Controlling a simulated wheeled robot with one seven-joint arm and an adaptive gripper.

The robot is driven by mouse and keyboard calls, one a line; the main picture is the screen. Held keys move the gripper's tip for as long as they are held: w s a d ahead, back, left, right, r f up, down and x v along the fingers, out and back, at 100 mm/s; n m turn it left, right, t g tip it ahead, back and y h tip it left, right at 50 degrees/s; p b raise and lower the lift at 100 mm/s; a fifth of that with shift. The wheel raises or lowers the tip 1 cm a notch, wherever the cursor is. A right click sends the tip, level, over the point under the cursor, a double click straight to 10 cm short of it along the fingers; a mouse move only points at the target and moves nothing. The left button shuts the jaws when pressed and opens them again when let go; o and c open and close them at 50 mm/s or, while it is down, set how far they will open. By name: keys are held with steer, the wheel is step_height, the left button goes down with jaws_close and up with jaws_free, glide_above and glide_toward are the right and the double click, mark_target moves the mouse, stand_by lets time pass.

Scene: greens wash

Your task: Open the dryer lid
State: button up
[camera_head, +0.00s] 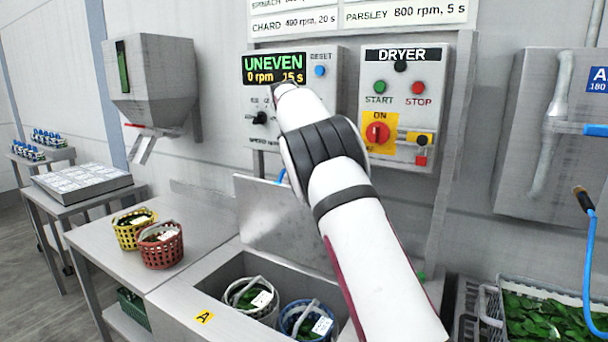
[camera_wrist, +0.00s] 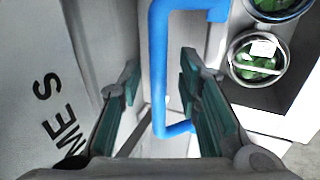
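The dryer lid (camera_head: 265,215) is a grey panel standing raised at the back of the dryer well, which is open in front of it. A bit of its blue handle (camera_head: 281,176) shows at its top edge. In the wrist view the blue handle (camera_wrist: 158,70) is large, its long bar lying between the teal fingers of my gripper (camera_wrist: 160,75). The fingers are apart, with visible gaps beside the bar. In the head view my white arm hides the gripper and part of the lid. Two baskets of greens, one white-rimmed (camera_head: 250,297) and one blue-rimmed (camera_head: 308,320), stand in the well.
The dryer control box (camera_head: 404,100) and a speed box reading UNEVEN, 0 rpm (camera_head: 275,69) hang on the wall behind my arm. A yellow (camera_head: 131,229) and a red basket (camera_head: 160,245) stand on the left counter. A crate of greens (camera_head: 550,315) is at right.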

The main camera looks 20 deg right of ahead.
steer(key=v, duration=0.7)
steer(key=shift+r, duration=0.2)
